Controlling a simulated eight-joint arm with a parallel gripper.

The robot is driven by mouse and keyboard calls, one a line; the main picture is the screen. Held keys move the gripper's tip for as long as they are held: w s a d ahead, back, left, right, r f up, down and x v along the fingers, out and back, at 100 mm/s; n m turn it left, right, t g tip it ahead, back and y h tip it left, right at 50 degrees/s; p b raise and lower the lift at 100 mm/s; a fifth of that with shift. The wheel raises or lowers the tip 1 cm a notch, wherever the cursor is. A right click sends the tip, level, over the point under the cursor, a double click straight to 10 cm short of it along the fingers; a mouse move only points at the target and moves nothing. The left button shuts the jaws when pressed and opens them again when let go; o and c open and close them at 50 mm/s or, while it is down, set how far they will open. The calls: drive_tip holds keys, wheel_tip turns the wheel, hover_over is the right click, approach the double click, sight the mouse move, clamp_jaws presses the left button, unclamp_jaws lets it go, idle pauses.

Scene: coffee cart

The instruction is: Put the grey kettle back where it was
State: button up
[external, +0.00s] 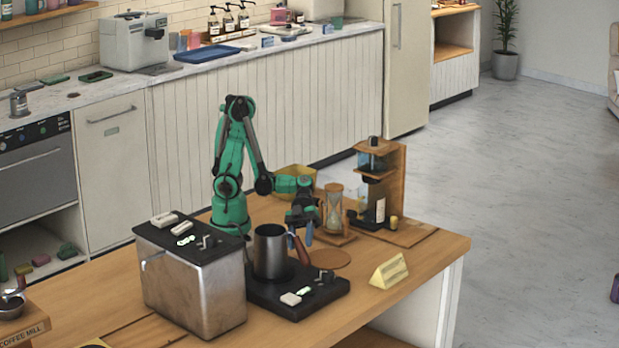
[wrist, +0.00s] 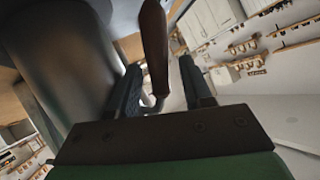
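The grey kettle (external: 270,254) stands upright on a black flat appliance (external: 318,299) near the front of the wooden table. Its brown handle (external: 301,249) points right. In the wrist view the kettle body (wrist: 62,62) fills the left side, and the handle (wrist: 154,45) hangs down at top centre. My gripper (external: 302,236) is beside the kettle at the handle. In the wrist view my gripper (wrist: 160,84) is open, with the handle's lower end between its fingers. A gap shows between the handle and the right finger; contact with the left finger is unclear.
A steel box with a black top (external: 193,287) stands left of the kettle. A round wooden disc (external: 330,258) lies right of it, with an hourglass (external: 334,209) and a wooden coffee stand (external: 391,178) behind. A yellow sign (external: 389,272) stands near the right front edge.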

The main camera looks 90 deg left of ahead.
drive_tip(key=shift+o, duration=0.4)
drive_tip(key=shift+f, duration=0.15)
drive_tip(key=w+a+r+n+t+y, duration=0.1)
drive_tip(key=w+a+n+t+y, duration=0.3)
drive_tip(key=a+n, duration=0.4)
drive_tip(key=w+a+r+n+t+y, duration=0.2)
drive_tip(key=w+a+n+t+y, duration=0.2)
drive_tip(key=n, duration=1)
drive_tip(key=a+y, duration=0.3)
drive_tip(key=a, duration=0.2)
drive_tip(key=shift+n+y, duration=0.3)
drive_tip(key=shift+o, duration=0.5)
drive_tip(key=shift+w+a+r+n+t+y, duration=0.15)
drive_tip(key=shift+a+r+n+t+y, duration=0.15)
drive_tip(key=shift+a+r+n+t, duration=0.25)
drive_tip(key=shift+d, duration=0.1)
